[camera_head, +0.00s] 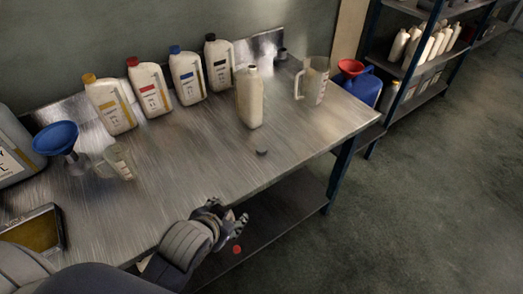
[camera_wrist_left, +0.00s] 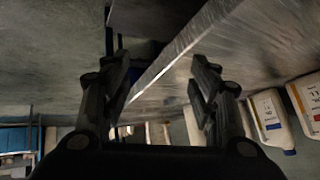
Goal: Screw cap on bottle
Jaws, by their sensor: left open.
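An off-white bottle with no cap on its neck (camera_head: 250,100) stands upright on the metal table (camera_head: 190,155), right of the row of capped bottles. A small dark cap (camera_head: 262,152) lies on the table in front of it, close to the front edge. My left gripper (camera_head: 236,220) is beyond the table's front edge, nearer to me than the cap and apart from it. In the left wrist view its two fingers (camera_wrist_left: 155,85) are spread, with nothing held between them. The cap cannot be made out in that view. My right gripper is not in view.
Bottles with yellow (camera_head: 110,105), red (camera_head: 149,88), blue (camera_head: 187,76) and black (camera_head: 218,63) caps line the back. A clear jug (camera_head: 314,82) stands right of the open bottle. A blue funnel (camera_head: 56,138) and clear measuring cup (camera_head: 120,161) are at left. The table's front middle is clear.

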